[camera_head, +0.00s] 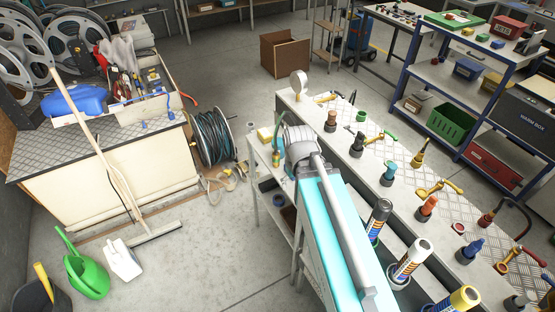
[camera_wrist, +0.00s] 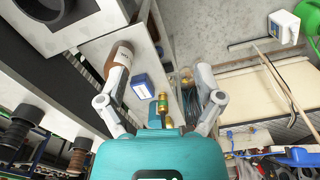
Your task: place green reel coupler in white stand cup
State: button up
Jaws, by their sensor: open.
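A small brass coupler with a green band (camera_wrist: 163,103), which looks like the green reel coupler, shows below and between my fingers in the wrist view. In the head view my wrist hides the fingers. I cannot pick out a white stand cup with certainty; a white round-topped piece (camera_head: 298,82) stands at the bench's far end.
The long bench (camera_head: 345,190) carries several couplings and valves, with tubes at its near side. A brown cylinder (camera_wrist: 118,58) and blue box (camera_wrist: 141,87) are near my left finger. A hose reel (camera_head: 212,138) stands on the floor, left of my arm.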

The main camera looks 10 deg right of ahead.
jog(key=w+a+n, duration=0.1)
jog(key=w+n, duration=1.2)
jog(key=w, duration=0.3)
jog(key=n+b, duration=0.1)
jog(key=n, duration=1)
send_over(276, 157)
jog(key=w, duration=0.1)
jog(key=f, duration=0.1)
jog(key=shift+w+a+f+n, duration=0.2)
jog(key=shift+w+n, duration=0.35)
jog(key=shift+n, duration=0.25)
notch_tip(276, 157, down, 8)
jog(key=b, duration=0.8)
jog(key=shift+f+b, duration=0.2)
jog(key=shift+b, duration=0.2)
jog(key=shift+f, duration=0.1)
